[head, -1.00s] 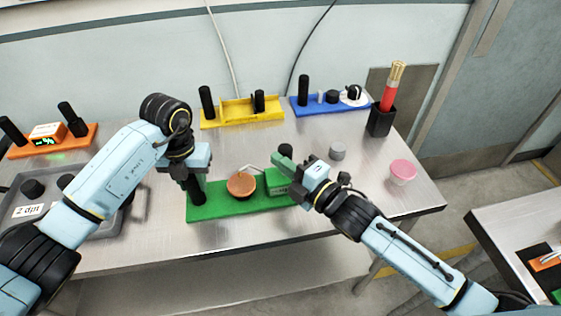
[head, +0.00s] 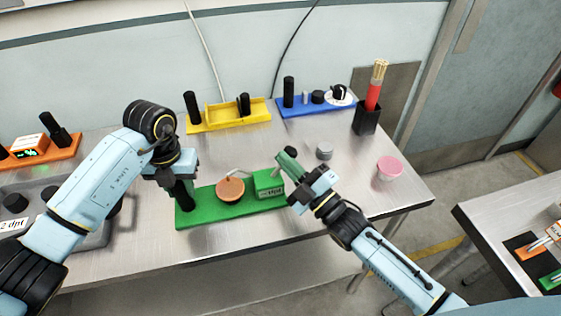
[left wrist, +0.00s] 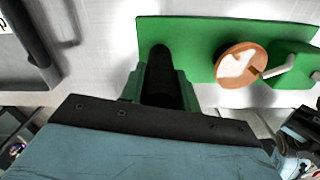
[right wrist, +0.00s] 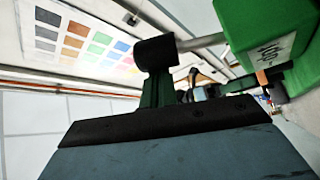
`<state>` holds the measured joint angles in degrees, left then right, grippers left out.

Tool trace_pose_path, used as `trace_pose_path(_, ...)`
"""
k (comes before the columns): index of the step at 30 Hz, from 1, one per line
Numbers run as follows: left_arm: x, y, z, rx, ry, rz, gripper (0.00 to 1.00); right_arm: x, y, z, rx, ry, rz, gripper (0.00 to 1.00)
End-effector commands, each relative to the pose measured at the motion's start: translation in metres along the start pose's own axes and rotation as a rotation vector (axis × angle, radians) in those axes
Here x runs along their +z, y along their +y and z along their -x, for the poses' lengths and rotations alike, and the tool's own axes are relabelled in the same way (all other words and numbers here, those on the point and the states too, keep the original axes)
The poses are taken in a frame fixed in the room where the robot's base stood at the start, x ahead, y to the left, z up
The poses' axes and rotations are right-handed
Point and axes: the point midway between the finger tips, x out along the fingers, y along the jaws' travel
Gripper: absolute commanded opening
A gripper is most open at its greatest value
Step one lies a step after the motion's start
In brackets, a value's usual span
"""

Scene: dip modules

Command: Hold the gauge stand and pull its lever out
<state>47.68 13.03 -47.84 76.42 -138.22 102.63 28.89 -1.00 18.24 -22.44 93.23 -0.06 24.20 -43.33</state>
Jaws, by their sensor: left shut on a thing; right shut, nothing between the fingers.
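The green gauge stand (head: 240,211) lies on the metal table with an orange round dial (head: 230,190) and a green block (head: 268,183). My left gripper (left wrist: 160,88) is shut on the stand's black post (left wrist: 161,62) at its left end. The lever's black knob (right wrist: 157,50) stands apart from the green block in the right wrist view, joined to it by a bare grey rod (right wrist: 202,40). My right gripper (head: 287,160) is shut with nothing between its fingers, close beside the knob (head: 292,152). Whether they touch is unclear.
A yellow stand (head: 228,124) and a blue stand (head: 316,111) lie behind. A grey cylinder (head: 324,151), a pink-topped cup (head: 390,168) and a black holder (head: 367,118) stand to the right. A grey tray (head: 95,238) and orange stand (head: 62,147) are left.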

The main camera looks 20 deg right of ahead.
Motion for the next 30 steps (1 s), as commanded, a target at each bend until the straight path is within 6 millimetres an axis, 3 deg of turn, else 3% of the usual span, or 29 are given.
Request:
trace_pose_path(9, -0.0001, 0.0009, 0.0000, 0.002, 0.001, -0.001, 0.00, 0.0092, 0.0013, 0.0059, 0.071, -0.004, -0.107, 0.00)
trace_pose_path(30, -0.0001, 0.0008, 0.0000, 0.002, 0.001, -0.001, 0.00, 0.0062, 0.0018, 0.0055, 0.085, -0.002, -0.127, 0.00)
